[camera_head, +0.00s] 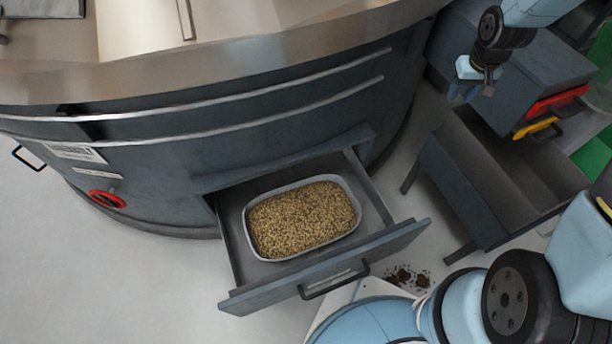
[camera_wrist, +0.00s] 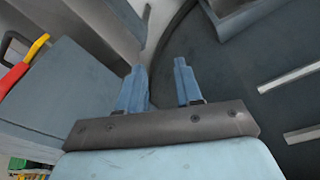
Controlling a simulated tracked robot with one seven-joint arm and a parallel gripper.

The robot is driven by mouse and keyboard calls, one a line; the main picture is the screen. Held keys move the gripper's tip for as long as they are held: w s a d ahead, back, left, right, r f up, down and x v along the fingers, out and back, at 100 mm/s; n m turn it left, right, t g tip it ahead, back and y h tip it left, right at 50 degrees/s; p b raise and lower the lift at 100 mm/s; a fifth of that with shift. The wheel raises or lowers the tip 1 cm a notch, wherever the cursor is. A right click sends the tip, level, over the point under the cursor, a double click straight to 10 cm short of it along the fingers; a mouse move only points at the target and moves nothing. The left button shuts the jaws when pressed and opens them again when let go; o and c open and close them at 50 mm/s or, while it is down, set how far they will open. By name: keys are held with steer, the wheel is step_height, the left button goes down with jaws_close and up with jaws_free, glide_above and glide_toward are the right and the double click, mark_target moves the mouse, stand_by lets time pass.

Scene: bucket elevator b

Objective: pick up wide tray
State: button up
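The wide tray (camera_head: 249,239) is a shallow light-grey tray with rounded corners, filled with brown grain-like pellets (camera_head: 302,217). It sits inside an open drawer (camera_head: 238,290) of the large round grey machine. My gripper (camera_head: 467,93) is at the upper right in the head view, well away from the tray, above the grey trough-like stand. In the wrist view my gripper (camera_wrist: 160,78) shows two blue fingers spread apart with nothing between them. The tray is not visible in the wrist view.
The drawer front has a black handle (camera_head: 334,281). A grey box with red and yellow handles (camera_head: 540,127) stands at the right, beside the open grey stand (camera_head: 470,190). Dark crumbs (camera_head: 408,277) lie on the floor near the drawer. The floor at left is clear.

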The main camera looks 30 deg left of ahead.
steer(key=a+f+n+g, duration=0.1)
steer(key=a+f, duration=0.4)
steer(key=f, duration=0.8)
steer(key=n+g+y, duration=0.2)
steer(key=g, duration=0.1)
glide_toward(351, 212)
steer(key=shift+w+a+f, duration=0.1)
steer(key=shift+a+f, duration=0.15)
steer(key=shift+f, duration=0.2)
steer(key=shift+w+a+f, duration=0.1)
steer(key=shift+a+f, duration=0.15)
steer(key=shift+f, duration=0.25)
steer(key=shift+s+d+x, duration=0.1)
steer(key=shift+d+x, duration=0.05)
steer(key=shift+x, duration=1.15)
steer(key=shift+s+d+x, duration=0.1)
steer(key=shift+d+x, duration=0.05)
steer(key=shift+x, duration=1.15)
steer(key=shift+f, duration=0.1)
jaws_close()
